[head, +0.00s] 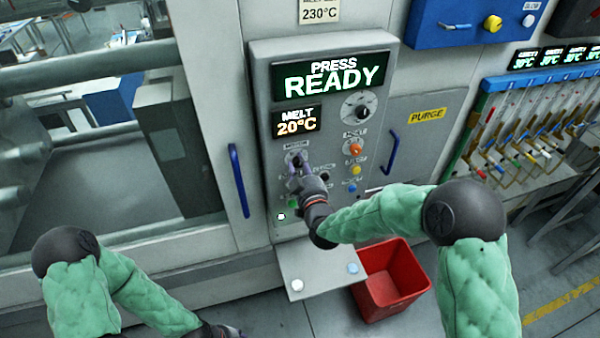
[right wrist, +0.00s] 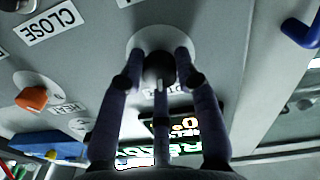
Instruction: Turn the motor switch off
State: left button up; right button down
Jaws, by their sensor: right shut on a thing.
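The motor switch (head: 294,157) is a dark knob on a pale round plate, below the melt display on the grey press panel. It shows close up in the right wrist view (right wrist: 158,66), with a pale mark on it. My right gripper (head: 296,166) reaches it from below right, its slim dark fingers shut around the knob. The right wrist view shows the fingers (right wrist: 159,75) on both sides of the knob and one in front. They partly cover the label. My left gripper (head: 224,331) is low at the bottom edge, partly cut off, apart from the panel.
The panel (head: 272,95) reads PRESS READY and MELT 20°C. Close by are a black selector (head: 356,109), an orange knob (head: 355,149), a yellow button (head: 355,170) and a blue one (head: 351,187). A shelf (head: 320,270) and a red bin (head: 392,282) are below.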

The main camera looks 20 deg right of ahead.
jog(key=n+b, duration=0.3)
jog(key=n, duration=0.1)
jog(key=shift+n+b, duration=0.3)
jog(key=shift+n, duration=0.1)
jog(key=n+b, duration=0.2)
jog(key=n, duration=0.2)
jog(key=shift+r+n, duration=0.15)
jog(key=shift+n, duration=0.25)
jog(key=c, duration=0.9)
grip_release()
jog(key=shift+a, duration=0.1)
